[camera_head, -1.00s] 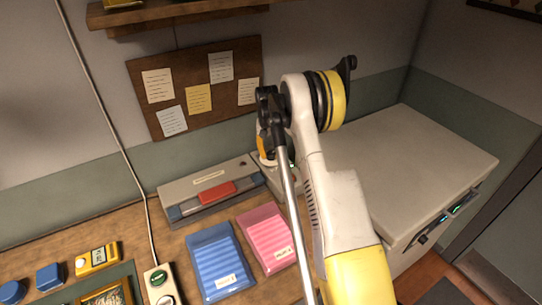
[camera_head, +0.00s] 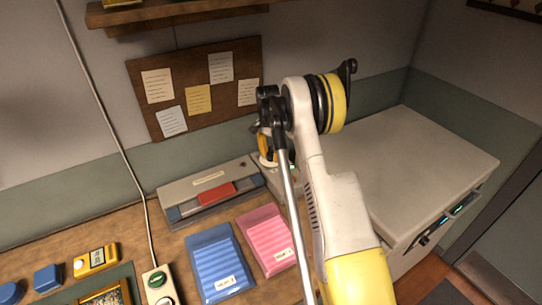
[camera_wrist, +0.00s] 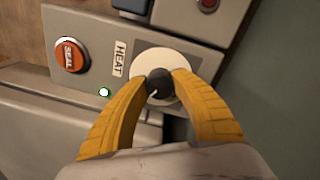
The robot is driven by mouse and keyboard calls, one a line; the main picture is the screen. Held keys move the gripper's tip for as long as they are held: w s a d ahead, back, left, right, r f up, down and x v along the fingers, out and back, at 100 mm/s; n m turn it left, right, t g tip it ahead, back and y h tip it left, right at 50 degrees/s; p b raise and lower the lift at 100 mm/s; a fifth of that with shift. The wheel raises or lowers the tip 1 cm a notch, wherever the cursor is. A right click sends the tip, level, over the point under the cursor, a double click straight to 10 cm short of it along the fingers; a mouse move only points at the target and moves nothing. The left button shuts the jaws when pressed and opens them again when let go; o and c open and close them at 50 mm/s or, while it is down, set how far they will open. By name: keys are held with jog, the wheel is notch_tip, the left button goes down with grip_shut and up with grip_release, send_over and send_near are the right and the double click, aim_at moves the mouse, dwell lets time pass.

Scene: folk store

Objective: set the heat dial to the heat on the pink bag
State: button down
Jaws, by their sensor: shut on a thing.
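The heat dial (camera_wrist: 159,84) is a small dark round knob with a pale pointer line, on a white disc beside a "HEAT" label (camera_wrist: 118,58) in the wrist view. My gripper (camera_wrist: 160,88) has its two yellow fingers closed on the knob from both sides. In the head view my gripper (camera_head: 264,146) is at the right end of the grey sealer (camera_head: 190,197), and my arm partly hides it. The pink bag (camera_head: 265,238) lies on the bench in front of the sealer. Its small white label (camera_head: 283,255) is too small to read.
An orange "SEAL" button (camera_wrist: 71,55) and a lit green lamp (camera_wrist: 104,92) are left of the dial. A blue bag (camera_head: 214,255) lies left of the pink one. A large pale cabinet (camera_head: 415,165) stands right of my arm.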

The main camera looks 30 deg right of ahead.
aim_at(269, 153)
dwell(0.3)
jog(key=c, duration=1)
grip_release()
notch_tip(269, 153, up, 12)
jog(key=shift+w+a, duration=0.15)
jog(key=shift+w, duration=0.15)
